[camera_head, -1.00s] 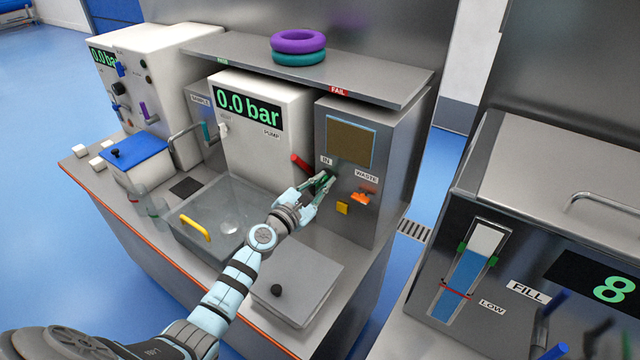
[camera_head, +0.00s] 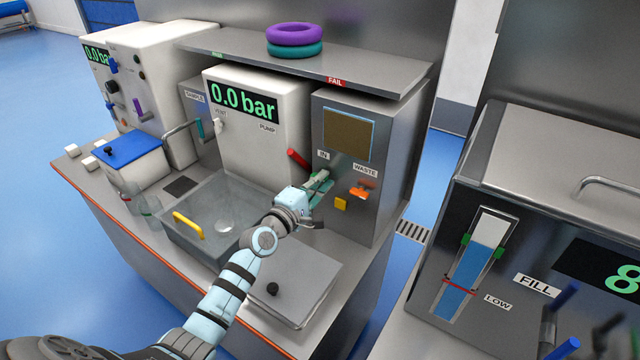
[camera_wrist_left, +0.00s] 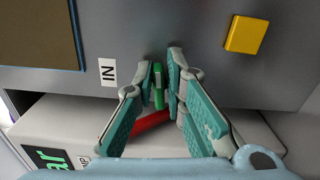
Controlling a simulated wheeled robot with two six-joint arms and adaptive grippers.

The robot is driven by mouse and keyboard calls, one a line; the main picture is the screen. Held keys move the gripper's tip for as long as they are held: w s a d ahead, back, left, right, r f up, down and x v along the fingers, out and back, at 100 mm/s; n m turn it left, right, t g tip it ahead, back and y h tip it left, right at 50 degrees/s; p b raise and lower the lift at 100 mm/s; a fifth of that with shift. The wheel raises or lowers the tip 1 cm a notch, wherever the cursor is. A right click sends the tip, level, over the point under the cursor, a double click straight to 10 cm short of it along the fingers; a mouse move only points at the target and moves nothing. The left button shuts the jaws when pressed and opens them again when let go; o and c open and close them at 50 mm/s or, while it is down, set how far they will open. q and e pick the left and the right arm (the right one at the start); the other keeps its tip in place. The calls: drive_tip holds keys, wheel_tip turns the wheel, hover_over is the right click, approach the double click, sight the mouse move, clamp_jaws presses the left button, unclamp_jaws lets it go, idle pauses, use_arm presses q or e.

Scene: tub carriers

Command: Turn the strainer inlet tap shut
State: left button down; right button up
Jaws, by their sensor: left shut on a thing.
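The strainer inlet tap shows as a green handle (camera_wrist_left: 158,84) beside the IN label (camera_wrist_left: 107,72) in the left wrist view. It is on the front of the grey strainer cabinet (camera_head: 340,205). My left gripper (camera_wrist_left: 166,72) is shut on the green handle, one finger on each side of it. In the head view my left gripper (camera_head: 321,182) reaches the cabinet front just below the IN label and largely hides the tap. My right gripper is not in view.
A red lever (camera_head: 298,158) on the white pump box is close to the left fingers. An orange tap (camera_head: 362,192) under the WASTE label and a yellow block (camera_head: 341,203) are just right. A clear basin (camera_head: 180,240) and a lidded grey box (camera_head: 310,270) lie below the arm.

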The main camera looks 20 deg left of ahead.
use_arm(q)
drive_tip(key=shift+m, duration=0.5)
drive_tip(key=c, duration=1.7)
unclamp_jaws()
drive_tip(key=s, duration=0.4)
drive_tip(key=s+a, duration=0.1)
drive_tip(key=s, duration=0.7)
drive_tip(key=shift+a, duration=0.35)
